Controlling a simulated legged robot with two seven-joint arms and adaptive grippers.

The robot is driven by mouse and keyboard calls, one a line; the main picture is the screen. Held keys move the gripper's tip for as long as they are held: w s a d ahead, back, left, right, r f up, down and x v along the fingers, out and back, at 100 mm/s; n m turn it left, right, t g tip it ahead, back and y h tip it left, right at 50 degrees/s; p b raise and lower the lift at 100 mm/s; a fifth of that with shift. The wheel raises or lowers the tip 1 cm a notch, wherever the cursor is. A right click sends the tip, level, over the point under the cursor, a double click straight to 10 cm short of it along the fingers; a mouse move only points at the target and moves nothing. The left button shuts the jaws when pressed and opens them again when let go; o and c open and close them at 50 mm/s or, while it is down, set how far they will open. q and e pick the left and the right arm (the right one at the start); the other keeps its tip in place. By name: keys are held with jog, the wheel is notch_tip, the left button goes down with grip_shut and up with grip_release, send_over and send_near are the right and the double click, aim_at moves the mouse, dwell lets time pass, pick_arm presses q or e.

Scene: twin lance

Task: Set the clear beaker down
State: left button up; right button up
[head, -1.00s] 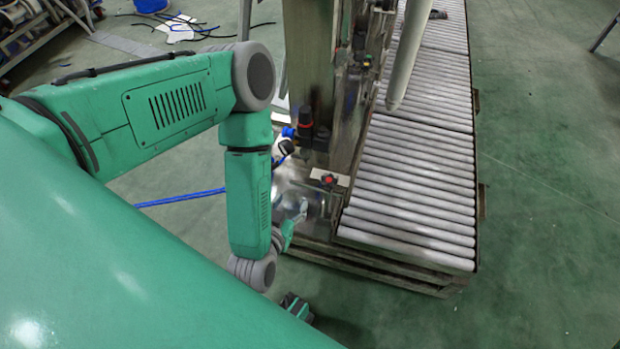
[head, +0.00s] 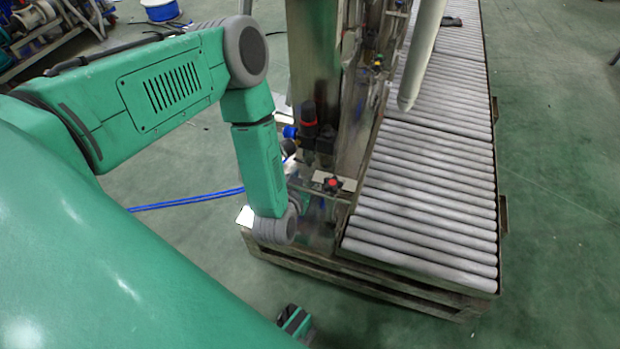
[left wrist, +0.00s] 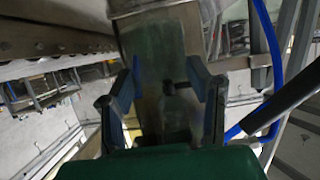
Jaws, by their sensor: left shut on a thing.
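My left arm reaches down beside the metal frame in the head view. My left gripper (left wrist: 165,85) shows best in the left wrist view, with a dark finger on each side of a see-through, greenish thing, which looks like the clear beaker (left wrist: 157,45). The fingers are shut on it. Its outline is hard to separate from the metal behind it, and I cannot tell whether its base touches anything. In the head view the wrist (head: 272,225) hides most of the gripper, and I cannot make out the beaker there.
A roller conveyor (head: 425,205) runs along the right of a steel machine post (head: 315,60). A red-topped valve (head: 331,184) and fittings sit close to my left wrist. A blue hose (head: 185,201) lies on the green floor. Open floor lies to the right.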

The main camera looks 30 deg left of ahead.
aim_at(308, 170)
pick_arm(q)
jog(key=shift+w+a+f, duration=0.2)
jog(key=shift+w+a, duration=0.4)
jog(key=shift+w, duration=0.05)
jog(key=shift+b+x, duration=0.65)
jog(key=shift+x, duration=0.15)
jog(key=f+b, duration=0.1)
jog(key=f, duration=0.1)
jog(key=shift+s+d+f+b, duration=0.1)
jog(key=shift+d+f+b, duration=0.25)
jog(key=shift+f+b, duration=0.05)
jog(key=shift+r, duration=0.1)
jog(key=shift+a, duration=0.15)
jog(key=o, duration=1.1)
jog(key=shift+a, duration=0.1)
jog(key=shift+o, duration=0.2)
pick_arm(e)
jog(key=f, duration=0.2)
jog(key=shift+a+f, duration=0.35)
jog(key=shift+f, duration=0.05)
jog(key=shift+d, duration=0.1)
